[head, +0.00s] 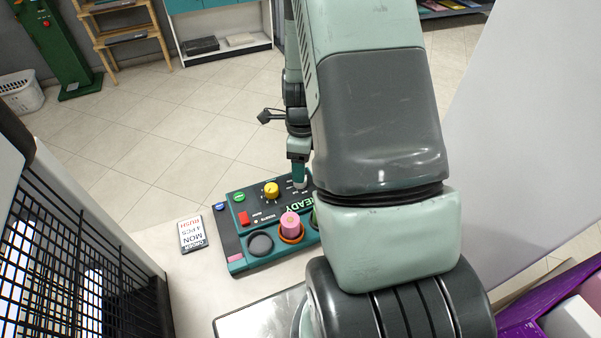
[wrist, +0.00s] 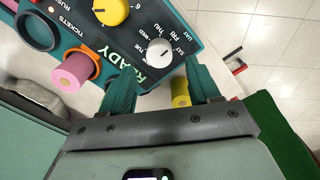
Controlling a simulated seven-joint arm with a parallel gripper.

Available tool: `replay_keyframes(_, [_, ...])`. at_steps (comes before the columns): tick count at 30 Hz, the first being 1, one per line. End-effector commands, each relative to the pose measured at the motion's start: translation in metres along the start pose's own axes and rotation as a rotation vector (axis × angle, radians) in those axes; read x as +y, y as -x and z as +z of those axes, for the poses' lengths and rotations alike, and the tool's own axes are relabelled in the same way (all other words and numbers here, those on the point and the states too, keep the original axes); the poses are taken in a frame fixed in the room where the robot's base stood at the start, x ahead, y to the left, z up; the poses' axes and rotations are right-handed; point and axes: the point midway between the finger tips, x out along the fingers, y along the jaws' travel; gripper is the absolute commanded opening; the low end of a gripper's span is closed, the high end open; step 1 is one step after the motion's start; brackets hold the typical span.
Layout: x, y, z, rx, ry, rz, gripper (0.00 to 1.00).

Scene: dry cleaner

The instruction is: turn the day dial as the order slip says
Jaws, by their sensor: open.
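The order slip (head: 193,235) lies flat left of the teal control panel (head: 238,261) and reads MON, 4 PCS, RUSH. The day dial is a round white knob (wrist: 160,51) on the panel, with TUE, WED, THU, FRI and SAT legible around part of its rim. I cannot tell which day its pointer marks. In the head view the dial (head: 300,184) shows partly beside my arm. My gripper (wrist: 159,80) is open and empty, its two teal fingers spread, with the dial ahead of the gap between them. I cannot tell whether either finger touches it.
A yellow knob (head: 271,189) sits beside the day dial. A red switch (head: 244,218), a pink roll (head: 290,222) in an orange ring and an empty dark ring (head: 260,243) are nearby. A yellow-green roll (wrist: 180,93) is near the fingers. A black wire rack (head: 70,265) stands left.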

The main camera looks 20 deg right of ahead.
Motion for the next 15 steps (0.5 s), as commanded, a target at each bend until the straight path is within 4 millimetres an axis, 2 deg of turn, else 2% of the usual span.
replay_keyframes(3, [0.001, -0.021, -0.001, 0.0, -0.001, 0.003, 0.62])
replay_keyframes(6, [0.0, -0.032, 0.0, 0.0, 0.0, 0.002, 0.62])
replay_keyframes(15, [0.0, -0.042, 0.001, -0.001, 0.001, -0.001, 0.62])
